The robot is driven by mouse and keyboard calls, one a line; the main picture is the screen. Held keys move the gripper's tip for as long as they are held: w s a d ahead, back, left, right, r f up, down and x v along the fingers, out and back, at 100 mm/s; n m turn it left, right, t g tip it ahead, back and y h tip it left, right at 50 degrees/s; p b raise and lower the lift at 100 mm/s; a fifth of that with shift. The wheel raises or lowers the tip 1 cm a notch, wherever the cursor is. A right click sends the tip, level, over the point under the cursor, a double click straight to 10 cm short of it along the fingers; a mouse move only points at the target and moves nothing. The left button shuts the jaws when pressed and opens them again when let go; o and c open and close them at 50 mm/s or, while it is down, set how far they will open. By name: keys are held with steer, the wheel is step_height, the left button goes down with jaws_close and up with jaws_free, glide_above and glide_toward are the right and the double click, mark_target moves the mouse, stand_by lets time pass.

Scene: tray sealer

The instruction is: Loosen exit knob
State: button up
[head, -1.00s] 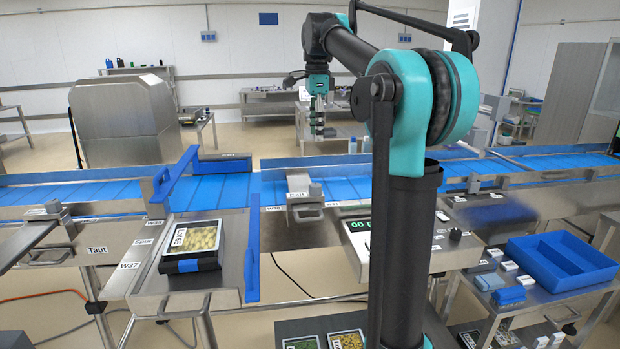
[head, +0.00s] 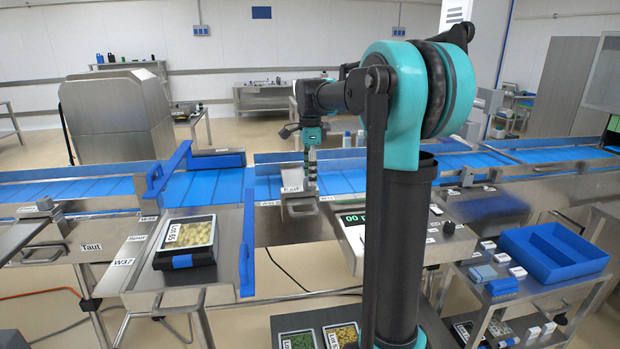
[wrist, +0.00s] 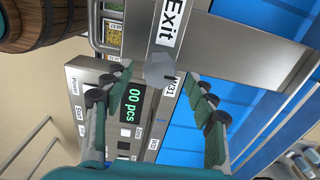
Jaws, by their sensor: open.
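The exit knob (wrist: 160,69) is a grey faceted knob in the wrist view, beside the "Exit" label (wrist: 172,22) on a steel plate. My gripper (wrist: 164,100) is open, with one green-padded finger on each side of the knob's line, and no contact with it shows. In the head view my gripper (head: 311,172) points down over the steel exit bracket (head: 300,207) at the belt's near edge. The knob is hidden or too small to tell there.
A counter display (wrist: 132,108) reading "00 pcs" lies below the knob in the wrist view. The blue conveyor belt (head: 345,183) runs behind the bracket. A blue guide bar (head: 248,245) and a tray labelled Lot 65 (head: 185,250) stand to the left.

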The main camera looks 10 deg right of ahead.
steer(key=shift+f, duration=0.7)
steer(key=shift+c, duration=0.6)
steer(key=c, duration=1)
steer(key=shift+c, duration=0.2)
